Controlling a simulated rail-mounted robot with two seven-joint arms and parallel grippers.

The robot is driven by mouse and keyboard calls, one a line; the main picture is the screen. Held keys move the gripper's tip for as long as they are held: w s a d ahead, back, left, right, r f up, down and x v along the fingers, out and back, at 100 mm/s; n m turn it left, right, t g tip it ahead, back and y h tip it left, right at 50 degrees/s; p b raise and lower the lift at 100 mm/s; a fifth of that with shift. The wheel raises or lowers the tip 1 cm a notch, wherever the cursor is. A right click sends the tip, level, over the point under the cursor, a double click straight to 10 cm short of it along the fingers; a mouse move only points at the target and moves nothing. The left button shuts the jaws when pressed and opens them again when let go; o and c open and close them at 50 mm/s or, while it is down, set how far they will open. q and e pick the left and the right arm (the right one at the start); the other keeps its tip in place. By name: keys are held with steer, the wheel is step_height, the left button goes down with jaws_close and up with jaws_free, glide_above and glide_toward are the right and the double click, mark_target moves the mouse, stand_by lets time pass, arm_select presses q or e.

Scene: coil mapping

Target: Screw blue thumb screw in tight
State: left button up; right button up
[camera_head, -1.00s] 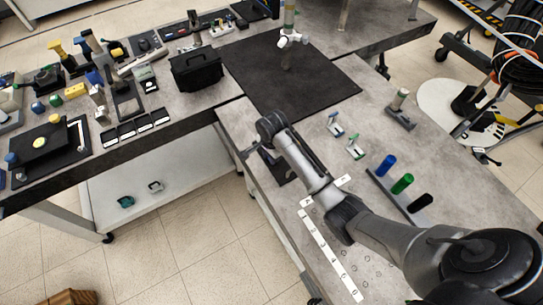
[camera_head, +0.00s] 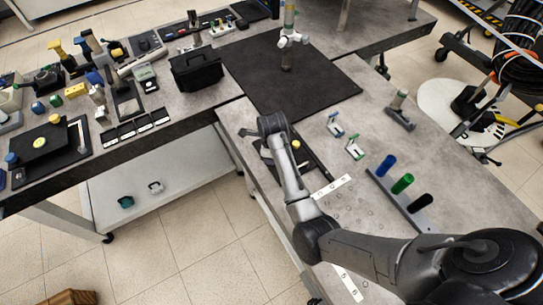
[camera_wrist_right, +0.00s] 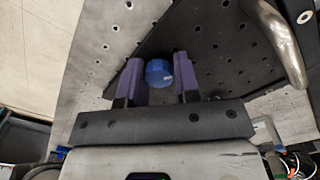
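The blue thumb screw (camera_wrist_right: 158,72) shows as a round blue knob in the right wrist view, standing at a black perforated plate (camera_wrist_right: 215,50). My right gripper (camera_wrist_right: 160,76) has its two purple fingers on either side of the knob. The knob fills nearly all the space between them. I cannot tell whether both fingers press on it. In the head view my right arm reaches from the lower right to the workbench's left edge, and its wrist hides the screw and fingertips. The black plate (camera_head: 310,164) partly shows beside the wrist. My left gripper is not in view.
A curved metal handle (camera_wrist_right: 278,42) is right of the gripper. A black mat (camera_head: 310,85) lies further back.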

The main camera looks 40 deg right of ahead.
steer(key=shift+o, duration=1)
steer(key=shift+s+f, duration=0.3)
steer(key=shift+f, duration=0.35)
steer(key=shift+c, duration=0.2)
steer(key=shift+o, duration=0.2)
steer(key=shift+r, duration=0.25)
steer(key=r+p, duration=0.1)
steer(key=r, duration=0.4)
steer(key=r+p, duration=0.1)
steer(key=r, duration=0.2)
steer(key=shift+w+d+r+p, duration=0.15)
steer(key=shift+w+r+p, duration=0.1)
steer(key=shift+p, duration=0.05)
step_height(320, 180, up, 6)
steer(key=p, duration=0.4)
